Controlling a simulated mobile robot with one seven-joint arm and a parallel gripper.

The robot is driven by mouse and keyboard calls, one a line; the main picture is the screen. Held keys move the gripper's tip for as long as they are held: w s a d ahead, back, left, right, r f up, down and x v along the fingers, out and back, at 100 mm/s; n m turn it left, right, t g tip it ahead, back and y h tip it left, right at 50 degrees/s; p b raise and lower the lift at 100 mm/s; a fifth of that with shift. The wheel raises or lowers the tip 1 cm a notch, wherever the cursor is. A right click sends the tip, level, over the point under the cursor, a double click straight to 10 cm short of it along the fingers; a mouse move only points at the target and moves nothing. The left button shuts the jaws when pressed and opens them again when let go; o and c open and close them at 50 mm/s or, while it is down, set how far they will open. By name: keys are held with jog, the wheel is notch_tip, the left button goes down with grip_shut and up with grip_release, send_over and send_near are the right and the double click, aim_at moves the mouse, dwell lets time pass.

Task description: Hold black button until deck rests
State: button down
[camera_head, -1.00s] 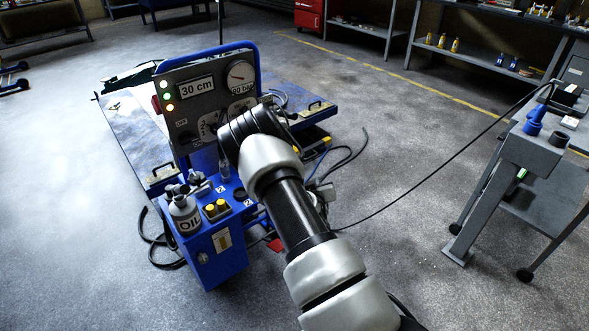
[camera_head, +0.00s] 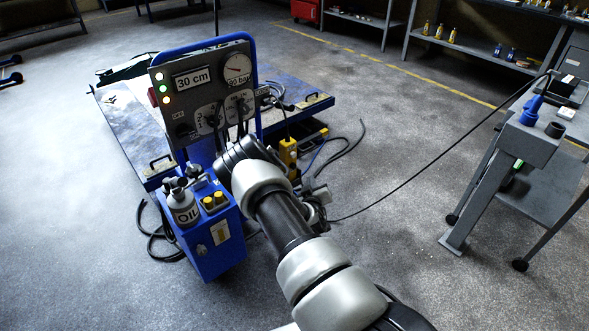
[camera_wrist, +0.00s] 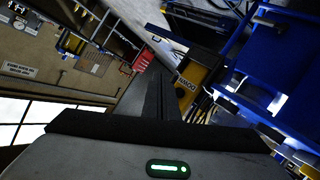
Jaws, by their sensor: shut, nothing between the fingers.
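The deck (camera_head: 120,122) is a blue-edged platform behind the control panel (camera_head: 203,95). Its display reads 30 cm, and the deck stands above the floor. A yellow pendant (camera_head: 288,152) hangs from a cable at the panel's right side. In the wrist view a yellow block (camera_wrist: 188,84) with a dark, inverted label, perhaps DOWN, lies just right of my fingertips. The black button cannot be made out clearly in either view. My gripper (camera_wrist: 157,78) is shut and empty; in the head view my wrist and forearm hide it. I cannot tell whether it touches anything.
A blue cabinet (camera_head: 214,234) with an oil bottle (camera_head: 183,207) and yellow caps stands left of my arm. Loose black hoses lie on the floor at both sides. A grey stand (camera_head: 528,145) is at the right. The floor between is mostly clear.

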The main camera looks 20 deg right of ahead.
aim_at(294, 167)
jog(key=w+a+b, duration=0.2)
jog(key=w+b, duration=0.1)
jog(key=w, duration=0.2)
jog(key=shift+w, duration=0.35)
dwell(1.8)
jog(key=shift+w+a+b, duration=0.15)
jog(key=shift+w+b, duration=0.2)
jog(key=shift+b, duration=0.15)
jog(key=shift+w+a+b, duration=0.2)
jog(key=shift+w+b, duration=0.3)
jog(key=shift+w, duration=0.05)
dwell(1.2)
jog(key=shift+s, duration=0.15)
dwell(1.4)
jog(key=shift+s+d, duration=0.35)
jog(key=shift+s, duration=0.45)
